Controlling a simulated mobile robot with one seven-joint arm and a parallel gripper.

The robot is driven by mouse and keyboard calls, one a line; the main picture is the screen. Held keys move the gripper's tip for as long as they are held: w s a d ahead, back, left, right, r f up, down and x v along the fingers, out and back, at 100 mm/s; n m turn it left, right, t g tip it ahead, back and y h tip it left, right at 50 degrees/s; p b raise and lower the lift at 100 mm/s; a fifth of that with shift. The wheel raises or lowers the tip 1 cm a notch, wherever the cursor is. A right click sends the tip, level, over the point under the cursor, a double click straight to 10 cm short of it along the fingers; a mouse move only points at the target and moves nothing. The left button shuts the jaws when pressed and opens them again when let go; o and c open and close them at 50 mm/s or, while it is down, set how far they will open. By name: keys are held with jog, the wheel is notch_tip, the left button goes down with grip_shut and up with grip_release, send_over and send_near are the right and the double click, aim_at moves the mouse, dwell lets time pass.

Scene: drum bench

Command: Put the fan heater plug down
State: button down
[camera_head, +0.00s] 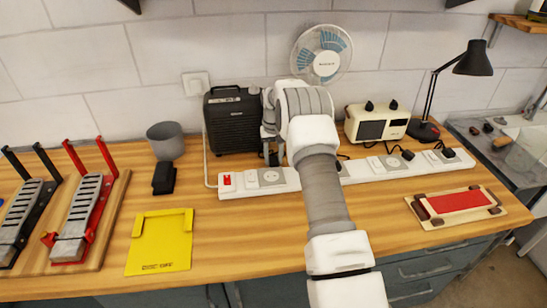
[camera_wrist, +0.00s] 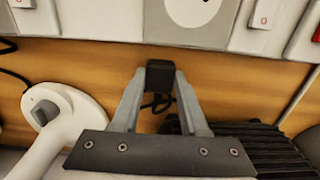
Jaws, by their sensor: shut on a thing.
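My gripper (camera_wrist: 160,85) is shut on a small black plug (camera_wrist: 160,72), the fan heater plug, held between its fingertips. In the wrist view a dark cord loops below the plug over bare wood. The plug is beside the white power strip (camera_wrist: 110,22) and apart from its sockets; whether it touches the bench I cannot tell. In the head view my gripper (camera_head: 271,152) is partly hidden by my arm, behind the strip (camera_head: 231,190) and beside the black ribbed heater (camera_head: 233,125).
A white fan (camera_head: 322,55) and a cream appliance (camera_head: 377,123) stand along the wall. A black lamp (camera_head: 432,90) is at right. A grey cup (camera_head: 166,141), a black block (camera_head: 163,178) and a yellow tray (camera_head: 160,258) are at left. Bare wood lies in front of the strip.

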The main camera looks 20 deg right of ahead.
jog(key=shift+f, duration=0.35)
jog(key=shift+c, duration=2.1)
grip_release()
jog(key=shift+r, duration=0.1)
jog(key=shift+r, duration=0.1)
